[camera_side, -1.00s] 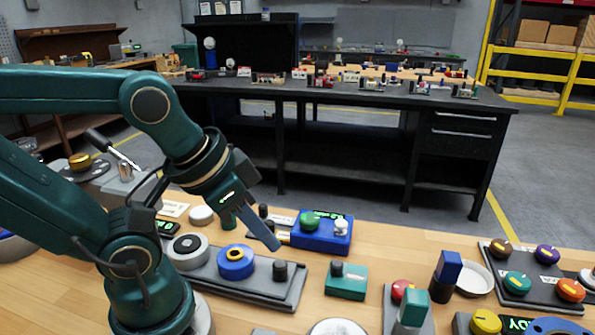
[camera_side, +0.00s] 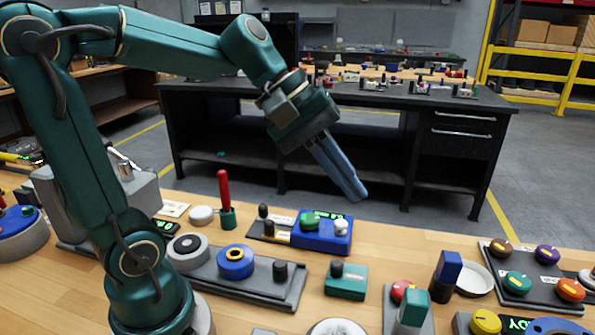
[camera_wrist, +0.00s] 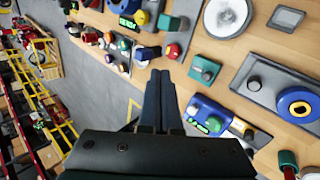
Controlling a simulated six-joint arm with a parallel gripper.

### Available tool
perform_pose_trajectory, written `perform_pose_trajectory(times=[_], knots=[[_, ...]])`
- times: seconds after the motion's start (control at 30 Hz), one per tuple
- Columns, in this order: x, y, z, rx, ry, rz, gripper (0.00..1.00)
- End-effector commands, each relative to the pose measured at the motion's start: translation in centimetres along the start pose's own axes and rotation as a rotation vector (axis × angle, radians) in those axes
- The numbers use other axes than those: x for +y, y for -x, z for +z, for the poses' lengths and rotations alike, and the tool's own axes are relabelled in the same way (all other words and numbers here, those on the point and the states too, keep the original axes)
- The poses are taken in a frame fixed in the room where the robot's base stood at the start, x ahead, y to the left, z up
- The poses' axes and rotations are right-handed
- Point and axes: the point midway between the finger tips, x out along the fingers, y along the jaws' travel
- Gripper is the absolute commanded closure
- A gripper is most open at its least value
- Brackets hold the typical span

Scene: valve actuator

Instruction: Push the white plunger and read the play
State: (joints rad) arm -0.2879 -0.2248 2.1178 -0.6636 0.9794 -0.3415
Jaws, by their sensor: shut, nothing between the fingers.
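A white knob (camera_side: 341,226), which looks like the white plunger, stands on the right part of a blue box (camera_side: 312,241). A green knob (camera_side: 309,221) sits to its left, and a small lit green display (camera_side: 328,215) is behind them, its digits too small to read. My gripper (camera_side: 357,194) is shut with nothing in it, raised above and apart from the blue box, its blue fingers slanting down to the right. In the wrist view the closed fingers (camera_wrist: 161,78) point up the picture, and the blue box (camera_wrist: 207,118) lies right of them.
A dark plate with a black knob (camera_side: 263,211) adjoins the box's left side. A red-handled tool (camera_side: 224,191) stands in a green holder farther left. A teal block (camera_side: 346,282) and a grey base with a blue ring (camera_side: 236,261) lie nearer. Bare wood shows right of the box.

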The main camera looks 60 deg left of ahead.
Motion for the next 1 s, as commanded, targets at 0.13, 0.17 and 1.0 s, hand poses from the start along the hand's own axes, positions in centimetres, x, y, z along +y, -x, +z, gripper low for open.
perform_pose_trajectory(times=[0.13,0.17,1.0], knots=[[1.1,-0.8,-4.6,-0.031,0.258,0.066,1.00],[1.2,-0.9,-5.5,-0.035,0.305,0.079,1.00],[-3.1,-2.6,-15.3,-0.043,0.727,0.151,1.00]])
